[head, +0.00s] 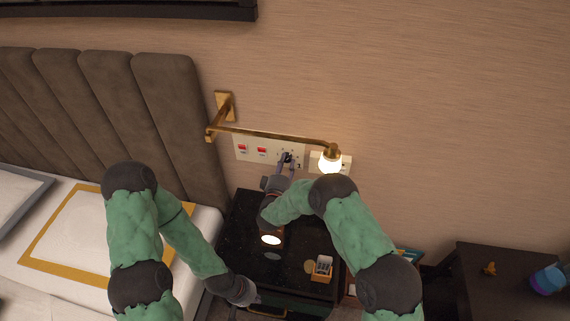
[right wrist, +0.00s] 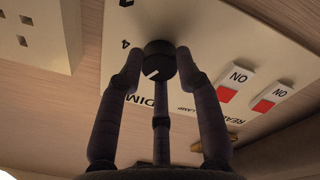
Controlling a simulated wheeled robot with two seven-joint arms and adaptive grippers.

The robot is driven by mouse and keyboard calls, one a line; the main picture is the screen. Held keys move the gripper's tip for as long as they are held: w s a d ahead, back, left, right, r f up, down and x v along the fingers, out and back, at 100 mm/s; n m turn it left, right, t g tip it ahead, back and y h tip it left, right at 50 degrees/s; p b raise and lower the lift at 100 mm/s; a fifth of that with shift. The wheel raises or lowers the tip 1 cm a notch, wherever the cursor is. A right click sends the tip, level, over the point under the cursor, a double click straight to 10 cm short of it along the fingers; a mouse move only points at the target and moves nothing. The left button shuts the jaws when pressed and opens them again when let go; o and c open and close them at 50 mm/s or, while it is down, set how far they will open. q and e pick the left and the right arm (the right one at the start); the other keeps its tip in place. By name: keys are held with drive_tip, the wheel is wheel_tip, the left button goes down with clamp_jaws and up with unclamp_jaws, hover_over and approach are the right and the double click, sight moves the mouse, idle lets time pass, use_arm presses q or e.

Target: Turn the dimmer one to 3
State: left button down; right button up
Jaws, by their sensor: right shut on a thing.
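The dimmer is a round black knob (right wrist: 158,62) with a white pointer mark, on a cream wall panel (head: 253,149). In the right wrist view the mark points to the lower left of the picture. The printed digit 4 and part of the word DIM show beside the knob. My right gripper (head: 287,162) is shut on the knob, one finger on each side. In the head view its fingers mostly cover the knob. My left gripper (head: 254,298) hangs low by the nightstand's front edge, away from the panel; its fingers are too small to read.
Two red-and-white ON switches (right wrist: 235,83) sit beside the dimmer. A brass wall lamp (head: 330,160) with a lit bulb reaches across just above the panel. The dark nightstand (head: 235,240) below holds a small orange box (head: 321,270). A socket plate (right wrist: 33,35) is close by.

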drive_tip(key=shift+d, duration=0.1)
drive_tip(key=o, duration=1.2)
drive_tip(key=shift+c, duration=0.2)
drive_tip(key=shift+s, duration=0.1)
drive_tip(key=v, duration=1.1)
drive_tip(key=shift+s, duration=0.4)
drive_tip(key=shift+f, duration=0.1)
